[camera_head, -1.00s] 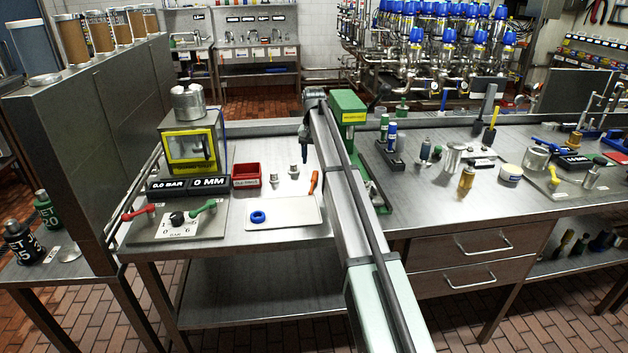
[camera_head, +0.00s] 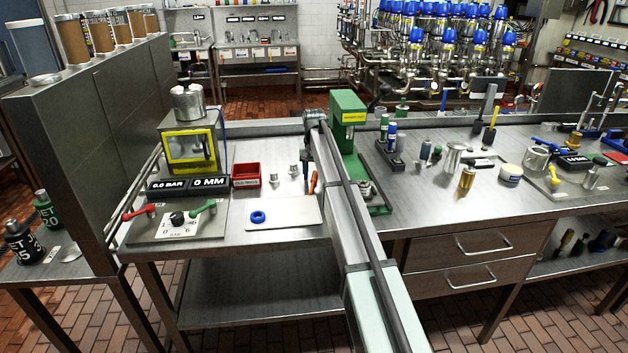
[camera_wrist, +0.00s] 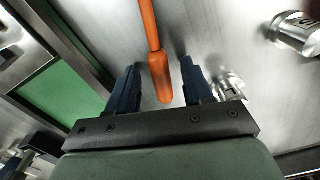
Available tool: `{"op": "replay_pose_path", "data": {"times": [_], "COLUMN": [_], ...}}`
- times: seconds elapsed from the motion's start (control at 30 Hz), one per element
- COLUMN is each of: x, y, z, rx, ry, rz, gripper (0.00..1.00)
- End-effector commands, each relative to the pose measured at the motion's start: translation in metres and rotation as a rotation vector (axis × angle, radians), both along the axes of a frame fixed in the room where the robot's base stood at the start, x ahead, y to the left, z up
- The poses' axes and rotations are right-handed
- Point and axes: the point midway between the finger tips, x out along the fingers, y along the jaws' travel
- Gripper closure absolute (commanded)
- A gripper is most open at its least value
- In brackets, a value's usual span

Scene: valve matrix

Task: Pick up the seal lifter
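The seal lifter, which I take to be the orange-handled tool (camera_head: 313,182), lies on the steel bench just left of my arm, by the right end of a pale board. In the wrist view its orange handle (camera_wrist: 160,72) runs down from the top edge into the gap between my fingers. My gripper (camera_wrist: 159,68) is open, with one dark finger on each side of the handle and space showing on both sides. I cannot tell how far above the bench the fingertips are. In the head view my arm hides most of the gripper.
A green press (camera_head: 347,115) stands close to the right of my gripper. Small metal fittings (camera_head: 294,170) and a red bin (camera_head: 246,175) are to the left. A blue ring (camera_head: 258,217) lies on the pale board (camera_head: 290,213). One metal fitting (camera_wrist: 229,86) sits near my right finger.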

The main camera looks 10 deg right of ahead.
Motion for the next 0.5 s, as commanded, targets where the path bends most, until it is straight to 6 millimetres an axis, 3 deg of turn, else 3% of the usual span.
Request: {"op": "replay_pose_path", "data": {"times": [0.07, 0.5], "x": [0.0, -0.0001], "y": [0.0, 0.0], "z": [0.0002, 0.0004], "rx": [0.0, 0.0], "ry": [0.0, 0.0], "rz": [0.0, 0.0], "gripper": [0.57, 0.99]}}
